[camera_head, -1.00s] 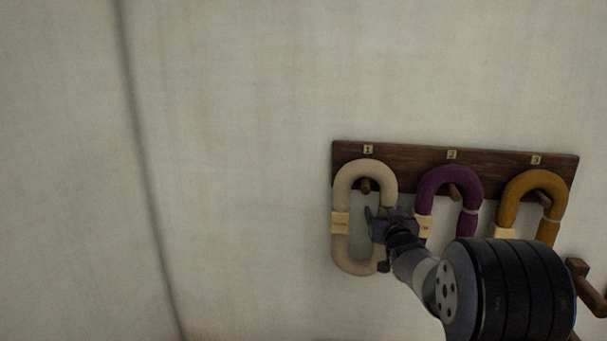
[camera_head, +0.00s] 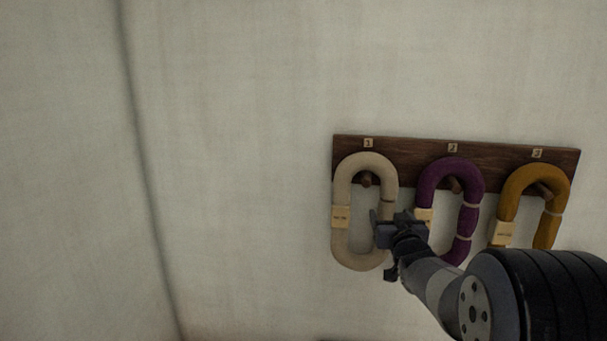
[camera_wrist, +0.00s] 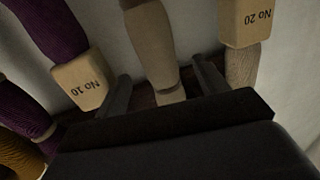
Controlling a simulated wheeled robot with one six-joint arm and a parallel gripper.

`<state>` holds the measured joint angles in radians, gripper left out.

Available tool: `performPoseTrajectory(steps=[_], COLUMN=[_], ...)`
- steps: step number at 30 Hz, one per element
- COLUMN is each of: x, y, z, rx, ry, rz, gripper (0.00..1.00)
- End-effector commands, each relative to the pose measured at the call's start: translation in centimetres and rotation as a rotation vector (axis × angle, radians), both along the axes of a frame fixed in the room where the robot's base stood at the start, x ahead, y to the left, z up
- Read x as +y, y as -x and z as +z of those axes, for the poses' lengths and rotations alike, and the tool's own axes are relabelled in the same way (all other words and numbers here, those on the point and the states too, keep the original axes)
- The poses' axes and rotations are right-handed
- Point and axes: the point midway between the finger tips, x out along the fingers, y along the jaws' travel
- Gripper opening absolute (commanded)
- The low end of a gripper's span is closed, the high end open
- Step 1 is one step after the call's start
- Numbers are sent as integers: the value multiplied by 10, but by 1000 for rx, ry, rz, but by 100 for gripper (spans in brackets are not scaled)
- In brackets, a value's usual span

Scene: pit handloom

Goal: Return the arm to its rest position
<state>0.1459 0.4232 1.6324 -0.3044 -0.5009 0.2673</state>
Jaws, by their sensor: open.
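My gripper (camera_head: 381,230) is open, in front of the right strand of the cream yarn hank (camera_head: 341,190) on the first peg. In the wrist view its two fingers (camera_wrist: 163,88) stand apart, with the cream strand (camera_wrist: 150,40) showing between them. I cannot tell how far the strand lies from the fingertips. Nothing is seen gripped. The cream hank hangs on its peg with a paper tag on its left side. My arm reaches in from the lower right of the head view.
A purple hank (camera_head: 469,213) and a mustard hank (camera_head: 519,183) hang to the right on the dark wooden peg board (camera_head: 410,150), close to my arm. The tag reading No 10 (camera_wrist: 80,86) is near one finger. Bare wall is free at the left.

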Motion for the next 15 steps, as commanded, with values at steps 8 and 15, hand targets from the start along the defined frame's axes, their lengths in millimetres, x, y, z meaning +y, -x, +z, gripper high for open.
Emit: performPoseTrajectory(steps=[8,15], x=[0,3], y=[-42,-48], z=[2,18], rx=[0,-3], ry=[0,-1], rz=[0,-1], gripper=[68,68])
